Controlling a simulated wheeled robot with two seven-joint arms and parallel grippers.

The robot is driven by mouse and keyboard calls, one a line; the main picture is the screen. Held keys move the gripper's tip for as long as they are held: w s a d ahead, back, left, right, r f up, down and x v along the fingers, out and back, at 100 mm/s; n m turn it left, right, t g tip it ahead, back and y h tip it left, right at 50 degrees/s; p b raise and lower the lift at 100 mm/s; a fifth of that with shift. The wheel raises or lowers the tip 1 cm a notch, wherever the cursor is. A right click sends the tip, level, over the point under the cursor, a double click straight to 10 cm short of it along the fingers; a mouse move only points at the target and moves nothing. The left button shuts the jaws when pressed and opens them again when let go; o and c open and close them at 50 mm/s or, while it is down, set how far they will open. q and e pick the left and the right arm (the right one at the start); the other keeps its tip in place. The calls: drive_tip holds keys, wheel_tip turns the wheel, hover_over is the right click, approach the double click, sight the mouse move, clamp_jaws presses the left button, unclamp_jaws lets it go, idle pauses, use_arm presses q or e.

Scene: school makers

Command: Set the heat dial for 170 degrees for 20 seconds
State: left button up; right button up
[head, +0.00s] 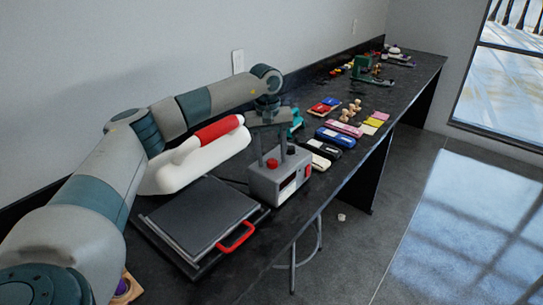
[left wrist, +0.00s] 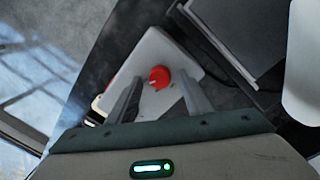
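The grey control box (head: 263,184) stands on the dark bench, with the red heat dial (head: 272,163) on top. In the left wrist view the dial (left wrist: 159,80) is round and red with a small pale pointer mark. My left gripper (head: 273,150) points down over the box, its fingers apart. In the left wrist view the fingers (left wrist: 160,74) are spread to either side of the dial, with a gap on both sides; they hold nothing. Their exact height over the box is hard to tell. My right gripper is in neither view.
The heat press, with its dark plate (head: 200,215), red front handle (head: 236,238) and white arm (head: 200,163) with a red grip, is left of the box. A red part (head: 307,170) is on the box's right side. Cases (head: 335,137) and small items line the bench beyond.

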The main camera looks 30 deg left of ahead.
sight(268, 161)
use_arm(q)
drive_tip(key=shift+r, duration=0.45)
wheel_tip(268, 161, up, 16)
drive_tip(key=b, duration=0.2)
drive_tip(key=shift+s+a+r, duration=0.2)
drive_tip(key=shift+s+a, duration=0.2)
drive_tip(key=shift+a, duration=0.05)
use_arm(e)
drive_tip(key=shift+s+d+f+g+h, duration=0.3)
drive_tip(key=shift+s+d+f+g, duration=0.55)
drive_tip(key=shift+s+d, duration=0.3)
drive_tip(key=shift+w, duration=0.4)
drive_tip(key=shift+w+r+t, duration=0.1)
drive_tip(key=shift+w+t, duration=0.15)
